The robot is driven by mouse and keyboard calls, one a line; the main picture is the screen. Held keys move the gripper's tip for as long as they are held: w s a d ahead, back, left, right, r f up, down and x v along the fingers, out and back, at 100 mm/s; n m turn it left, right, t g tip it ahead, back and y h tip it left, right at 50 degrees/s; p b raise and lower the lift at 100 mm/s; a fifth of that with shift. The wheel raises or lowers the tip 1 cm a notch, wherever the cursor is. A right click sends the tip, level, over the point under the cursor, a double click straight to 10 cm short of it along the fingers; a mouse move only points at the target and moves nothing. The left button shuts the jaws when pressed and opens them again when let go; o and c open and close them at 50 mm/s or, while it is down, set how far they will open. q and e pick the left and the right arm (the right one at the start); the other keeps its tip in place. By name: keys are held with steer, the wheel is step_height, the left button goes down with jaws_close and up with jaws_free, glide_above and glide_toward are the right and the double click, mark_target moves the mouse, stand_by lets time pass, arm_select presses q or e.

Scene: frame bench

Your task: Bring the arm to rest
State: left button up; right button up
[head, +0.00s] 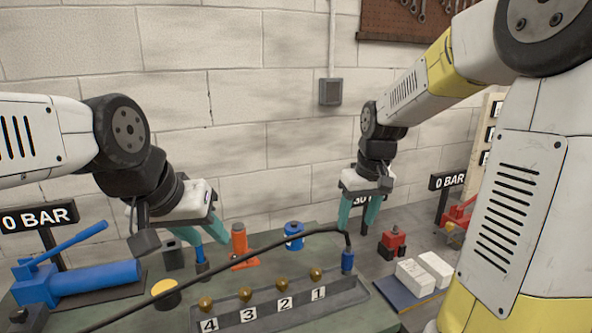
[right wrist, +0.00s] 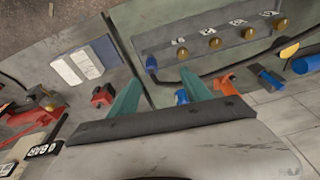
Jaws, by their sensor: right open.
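My right gripper (head: 357,226) points down in the head view, beside the right end of the numbered block. Its two teal fingers are apart with nothing between them, and they also show spread in the right wrist view (right wrist: 159,78). My left gripper (head: 212,240) hangs at the left of the head view with its teal fingers apart. A small blue and dark piece (head: 201,262) shows just below its fingers; I cannot tell whether they touch. The numbered block (head: 280,315) has several brass knobs, and a blue hose connector (head: 347,260) is by its right end.
A black hose (head: 240,255) runs across the bench. A blue pump (head: 80,280) is at left. An orange bottle jack (head: 239,243) and blue spool (head: 294,236) stand behind the block. A red and black part (head: 392,244) and white blocks (head: 415,277) are at right. A wall closes the back.

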steer(key=s+r+m+t, duration=0.1)
steer(key=s+r+t, duration=0.1)
steer(key=s, duration=0.6)
steer(key=s+a+r+m+t+y, duration=0.1)
steer(key=s+r+t, duration=0.1)
steer(key=s+r, duration=0.3)
steer(key=s, duration=0.4)
steer(key=shift+a+r+m, duration=0.2)
steer(key=shift+a+m, duration=0.05)
steer(key=shift+m, duration=0.05)
